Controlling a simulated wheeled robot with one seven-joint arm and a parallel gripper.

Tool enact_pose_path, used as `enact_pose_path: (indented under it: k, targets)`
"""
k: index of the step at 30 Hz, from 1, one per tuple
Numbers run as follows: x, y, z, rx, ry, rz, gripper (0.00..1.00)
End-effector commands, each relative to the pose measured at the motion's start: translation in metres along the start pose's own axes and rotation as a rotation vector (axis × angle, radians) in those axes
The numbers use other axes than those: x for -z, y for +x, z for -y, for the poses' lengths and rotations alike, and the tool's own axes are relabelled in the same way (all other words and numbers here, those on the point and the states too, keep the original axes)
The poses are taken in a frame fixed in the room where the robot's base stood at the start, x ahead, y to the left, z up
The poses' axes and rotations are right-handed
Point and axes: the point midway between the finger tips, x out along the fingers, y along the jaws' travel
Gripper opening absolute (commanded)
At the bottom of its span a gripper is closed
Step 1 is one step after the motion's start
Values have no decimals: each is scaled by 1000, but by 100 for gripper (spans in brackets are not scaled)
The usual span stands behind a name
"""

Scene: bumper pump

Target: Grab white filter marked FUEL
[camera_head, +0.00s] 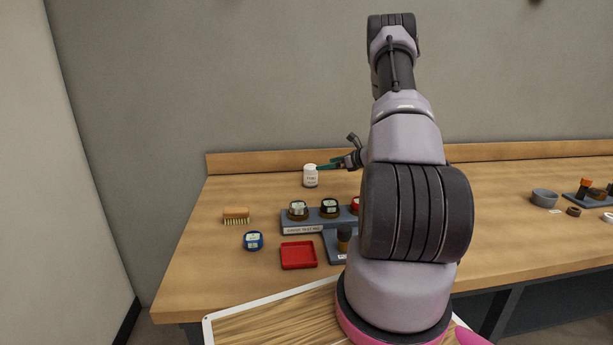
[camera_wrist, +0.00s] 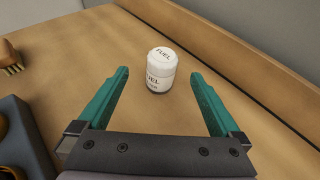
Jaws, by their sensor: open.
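The white filter (camera_head: 311,177) is a short upright cylinder standing on the workbench near its back edge. In the wrist view the filter (camera_wrist: 161,72) shows the word FUEL on its top and on its side. My gripper (camera_wrist: 160,76) is open, with one teal finger on each side of the filter's near end and clear gaps to both. Nothing is between the fingers' inner faces except the filter toward the tips. In the head view my gripper (camera_head: 327,167) reaches the filter from the right. I cannot tell there whether it touches.
A grey rack (camera_head: 290,229) with several round gauges stands in front of the filter. A brush (camera_head: 237,215), a blue gauge (camera_head: 253,241) and a red tray (camera_head: 298,255) lie left and front. The back ledge (camera_wrist: 235,55) runs behind the filter. My arm hides the bench's middle.

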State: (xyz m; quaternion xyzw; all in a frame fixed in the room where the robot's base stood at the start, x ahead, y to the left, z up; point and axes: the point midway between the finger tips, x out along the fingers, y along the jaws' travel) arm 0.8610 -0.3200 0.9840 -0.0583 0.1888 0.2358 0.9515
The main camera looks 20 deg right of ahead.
Motion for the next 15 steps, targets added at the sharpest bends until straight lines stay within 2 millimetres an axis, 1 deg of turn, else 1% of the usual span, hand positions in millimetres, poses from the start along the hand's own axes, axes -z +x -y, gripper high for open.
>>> enact_pose_path:
  k: [1, 4, 12, 15]
  targets:
    - [8, 1, 4, 13, 18, 1, 100]
    - [15, 7, 8, 24, 33, 4, 100]
    - [16, 47, 9, 25, 35, 4, 100]
    - [15, 56, 9, 26, 35, 5, 100]
